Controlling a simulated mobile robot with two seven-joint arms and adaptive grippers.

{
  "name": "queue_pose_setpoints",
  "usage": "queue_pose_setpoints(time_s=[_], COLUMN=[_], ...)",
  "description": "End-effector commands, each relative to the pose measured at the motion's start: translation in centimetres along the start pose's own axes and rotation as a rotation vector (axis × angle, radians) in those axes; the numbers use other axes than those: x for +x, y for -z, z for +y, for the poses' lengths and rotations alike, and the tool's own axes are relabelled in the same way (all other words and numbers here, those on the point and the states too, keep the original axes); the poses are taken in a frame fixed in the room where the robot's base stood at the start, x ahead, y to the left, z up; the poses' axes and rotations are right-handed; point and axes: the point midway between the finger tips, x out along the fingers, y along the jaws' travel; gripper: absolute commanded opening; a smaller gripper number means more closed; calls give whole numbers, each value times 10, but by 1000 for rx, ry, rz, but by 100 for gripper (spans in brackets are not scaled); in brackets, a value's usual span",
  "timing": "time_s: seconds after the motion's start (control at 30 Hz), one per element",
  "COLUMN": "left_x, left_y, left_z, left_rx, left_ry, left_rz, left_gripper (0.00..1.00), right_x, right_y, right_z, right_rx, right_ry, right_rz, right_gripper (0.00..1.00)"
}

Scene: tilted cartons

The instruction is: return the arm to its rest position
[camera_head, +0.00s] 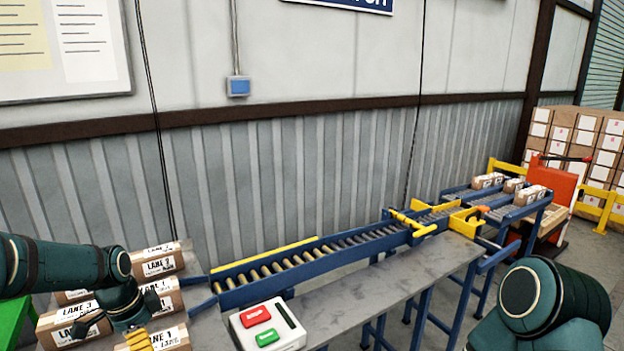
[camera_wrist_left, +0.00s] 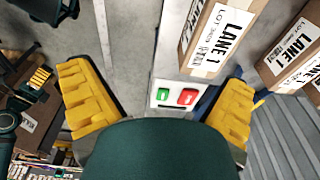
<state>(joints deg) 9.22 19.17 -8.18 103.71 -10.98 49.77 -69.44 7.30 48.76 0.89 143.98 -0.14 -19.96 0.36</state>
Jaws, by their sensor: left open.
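My left arm comes in from the left, its gripper (camera_head: 112,333) low over the cartons at the lower left. In the left wrist view the yellow fingers of this gripper (camera_wrist_left: 160,104) are wide apart with nothing between them. Brown cartons with white lane labels, such as the LANE 2 carton (camera_head: 158,262), lie around it in the head view. A LANE 1 carton (camera_wrist_left: 225,40) shows beyond the fingers in the wrist view. My right arm (camera_head: 545,305) is at the lower right. A yellow ribbed finger (camera_wrist_left: 40,77) at the wrist view's left looks like my right gripper's.
A white button box (camera_head: 268,325) with red and green buttons stands on the grey bench (camera_head: 385,285). A roller conveyor (camera_head: 330,257) runs behind it towards several cartons (camera_head: 512,186) on far lanes. A green bin (camera_head: 14,322) is at the left edge. The bench right of the box is clear.

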Motion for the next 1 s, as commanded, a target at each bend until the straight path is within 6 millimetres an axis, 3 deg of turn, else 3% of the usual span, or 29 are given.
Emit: queue_pose_setpoints(time_s=[0.03,0.1,0.27,0.37,0.53,0.6,0.73,0.87,1.0], left_x=[0,36,105,150,219,236,252,257,257], left_y=[0,15,44,60,78,79,78,76,75], left_z=[0,14,50,87,171,203,246,267,270], left_rx=[0,-67,-257,-409,-738,-865,-1046,-1142,-1160], left_ry=[0,-19,-42,-70,-133,-154,-180,-189,-191], left_rz=[0,18,68,96,133,139,143,146,147], left_gripper=[100,100,100,100,100,100,100,100,100], right_x=[0,0,0,0,0,0,0,0,0], right_y=[0,0,0,0,0,0,0,0,0], right_z=[0,0,0,0,0,0,0,0,0], right_rx=[0,0,0,-1,0,0,0,0,0], right_ry=[0,0,0,1,0,0,0,0,0], right_rz=[0,0,0,0,0,0,0,0,0], right_gripper=[100,100,100,100,100,100,100,100,100])
